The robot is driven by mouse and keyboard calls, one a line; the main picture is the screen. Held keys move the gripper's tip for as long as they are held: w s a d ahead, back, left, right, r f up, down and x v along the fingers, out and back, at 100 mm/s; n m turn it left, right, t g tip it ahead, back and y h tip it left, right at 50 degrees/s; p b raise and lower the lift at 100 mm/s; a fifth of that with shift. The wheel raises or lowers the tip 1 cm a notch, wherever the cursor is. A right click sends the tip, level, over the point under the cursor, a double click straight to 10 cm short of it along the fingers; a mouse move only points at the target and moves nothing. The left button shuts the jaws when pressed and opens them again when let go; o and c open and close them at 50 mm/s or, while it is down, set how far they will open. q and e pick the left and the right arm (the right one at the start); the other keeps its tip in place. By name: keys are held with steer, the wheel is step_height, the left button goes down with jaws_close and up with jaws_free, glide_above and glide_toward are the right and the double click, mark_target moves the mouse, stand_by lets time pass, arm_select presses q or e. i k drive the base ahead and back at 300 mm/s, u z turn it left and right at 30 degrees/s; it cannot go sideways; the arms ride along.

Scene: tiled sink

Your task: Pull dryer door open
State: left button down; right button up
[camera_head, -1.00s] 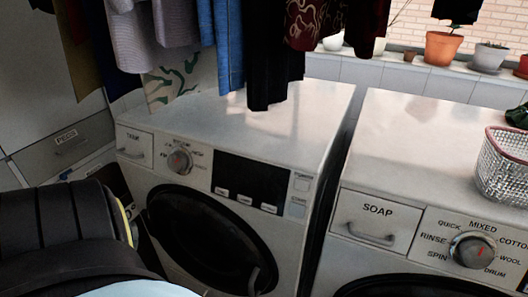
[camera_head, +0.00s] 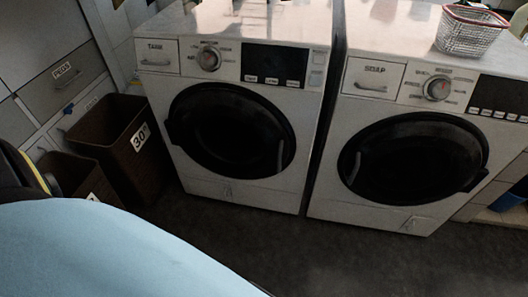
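The left machine has a drawer labelled TANK, a dial, a dark display and a round black door (camera_head: 230,130). That door is closed, with a pale curved handle (camera_head: 281,155) on its right side. The right machine has a drawer labelled SOAP and a round black door (camera_head: 415,158), also closed, with a handle (camera_head: 355,167) on its left side. Neither machine is labelled as the dryer. Neither of my grippers shows; a light blue and black part of my own body fills the lower left.
Brown bins (camera_head: 122,145), one marked 30°, stand left of the left machine beside drawers (camera_head: 62,82). A wire basket (camera_head: 470,32) sits on the right machine. The dark floor (camera_head: 300,250) before both machines is clear.

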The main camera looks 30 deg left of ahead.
mark_target(229, 134)
steer(key=u, duration=1.05)
steer(key=i, duration=0.1)
steer(key=u, duration=0.25)
